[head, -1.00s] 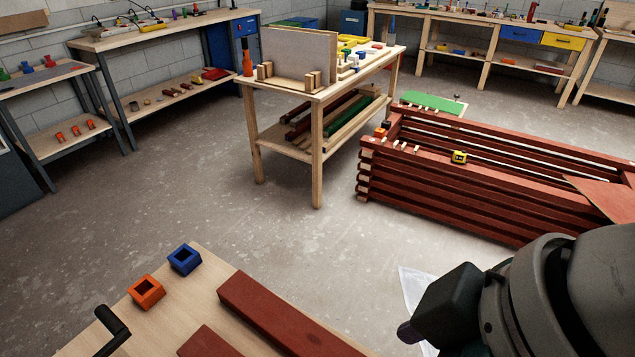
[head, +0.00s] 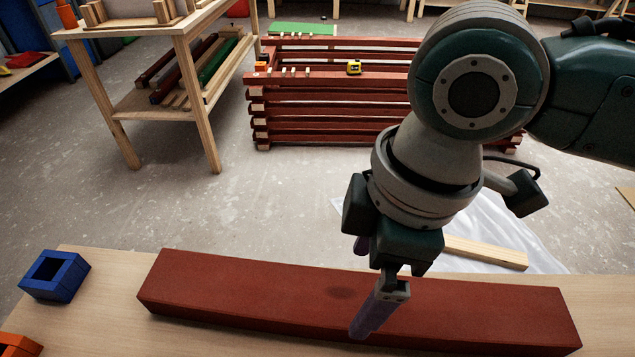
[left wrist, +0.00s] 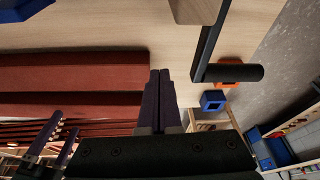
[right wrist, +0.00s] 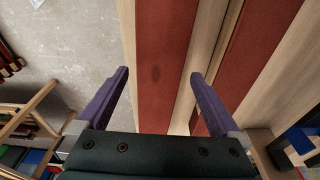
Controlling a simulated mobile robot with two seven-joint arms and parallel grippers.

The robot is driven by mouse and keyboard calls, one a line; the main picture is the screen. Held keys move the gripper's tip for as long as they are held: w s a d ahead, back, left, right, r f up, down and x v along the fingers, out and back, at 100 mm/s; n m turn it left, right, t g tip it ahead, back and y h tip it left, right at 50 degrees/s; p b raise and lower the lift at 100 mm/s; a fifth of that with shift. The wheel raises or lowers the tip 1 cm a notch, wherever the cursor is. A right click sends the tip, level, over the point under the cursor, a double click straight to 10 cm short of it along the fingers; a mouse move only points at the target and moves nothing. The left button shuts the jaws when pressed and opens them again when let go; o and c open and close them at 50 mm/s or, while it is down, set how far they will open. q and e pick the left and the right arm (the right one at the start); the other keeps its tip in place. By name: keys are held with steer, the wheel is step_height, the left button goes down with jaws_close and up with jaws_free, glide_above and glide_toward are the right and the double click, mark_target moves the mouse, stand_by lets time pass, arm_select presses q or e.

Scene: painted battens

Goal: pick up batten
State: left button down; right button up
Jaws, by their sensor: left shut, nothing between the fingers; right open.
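A long red-painted batten (head: 240,290) lies across the wooden table (head: 110,325) in the head view. My right gripper (head: 362,290) is above it, open and pointing down, its near finger overlapping the batten in that view. In the right wrist view the batten (right wrist: 165,45) runs between the two spread purple fingers (right wrist: 162,90), with nothing gripped; whether they touch it I cannot tell. A second red batten (right wrist: 260,45) lies beside it. My left gripper (left wrist: 155,78) is shut and empty in the left wrist view, near the ends of the red battens (left wrist: 70,65).
A blue square block (head: 55,275) and an orange one (head: 18,346) sit at the table's left. A black clamp handle (left wrist: 230,72) shows in the left wrist view. Beyond the table are a stack of red battens (head: 330,105), a wooden bench (head: 150,105) and open floor.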

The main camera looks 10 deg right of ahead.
mark_target(354, 298)
step_height(354, 298, down, 5)
steer(key=shift+a+r+b, duration=0.1)
steer(key=shift+a+b, duration=0.05)
steer(key=shift+b, duration=0.65)
steer(key=shift+w+a+f, duration=0.1)
steer(key=shift+f, duration=0.4)
steer(key=shift+r, duration=0.1)
steer(key=c, duration=1)
jaws_close()
